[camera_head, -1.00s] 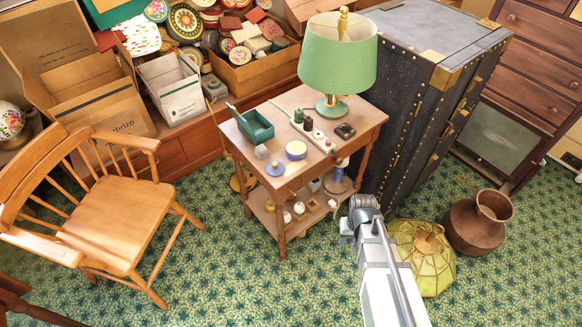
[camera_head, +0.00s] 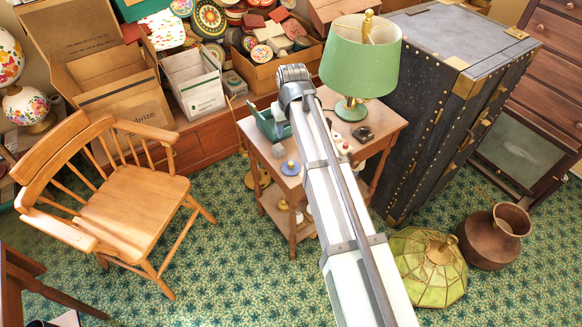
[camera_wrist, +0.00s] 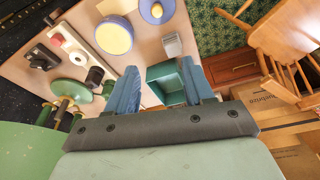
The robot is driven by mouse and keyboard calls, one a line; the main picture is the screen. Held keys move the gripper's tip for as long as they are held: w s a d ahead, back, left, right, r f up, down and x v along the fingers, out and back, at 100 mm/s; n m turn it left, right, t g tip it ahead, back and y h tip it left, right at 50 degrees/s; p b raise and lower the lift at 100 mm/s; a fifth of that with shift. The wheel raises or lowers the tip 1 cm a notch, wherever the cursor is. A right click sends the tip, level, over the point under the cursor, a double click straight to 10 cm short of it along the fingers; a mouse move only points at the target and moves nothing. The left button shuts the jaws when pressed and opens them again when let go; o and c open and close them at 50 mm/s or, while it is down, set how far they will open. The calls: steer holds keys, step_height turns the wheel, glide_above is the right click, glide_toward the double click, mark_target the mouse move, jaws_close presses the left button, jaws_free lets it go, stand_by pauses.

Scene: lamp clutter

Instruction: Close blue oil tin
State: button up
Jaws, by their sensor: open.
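A round blue tin with a pale yellow top (camera_wrist: 113,36) stands on the small wooden table in the wrist view; my arm hides most of it in the head view. A flat blue round piece with a small pale knob (camera_wrist: 157,10) lies beside it, apart from it; it also shows in the head view (camera_head: 290,168). A teal box (camera_wrist: 165,80), open at the top, stands near the table edge; the head view shows it (camera_head: 268,124) partly behind my wrist. My gripper (camera_wrist: 160,86) is open and empty, above the table, its fingers framing the teal box from above.
A green lamp (camera_head: 361,60) stands on the table (camera_head: 384,125) near a dark trunk (camera_head: 450,60). A grey block (camera_wrist: 172,45) lies beside the teal box. A power strip (camera_wrist: 70,48) is at the left in the wrist view. A wooden chair (camera_head: 130,205) stands left.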

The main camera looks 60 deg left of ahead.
mark_target(291, 163)
steer(key=f+n, duration=0.1)
steer(key=f, duration=0.3)
steer(key=f+n+h, duration=0.1)
steer(key=f, duration=0.4)
steer(key=d+f+h, duration=0.1)
steer(key=f, duration=0.4)
steer(key=shift+f+n+g, duration=0.1)
steer(key=shift+n+g, duration=0.3)
jaws_close()
stand_by(0.5)
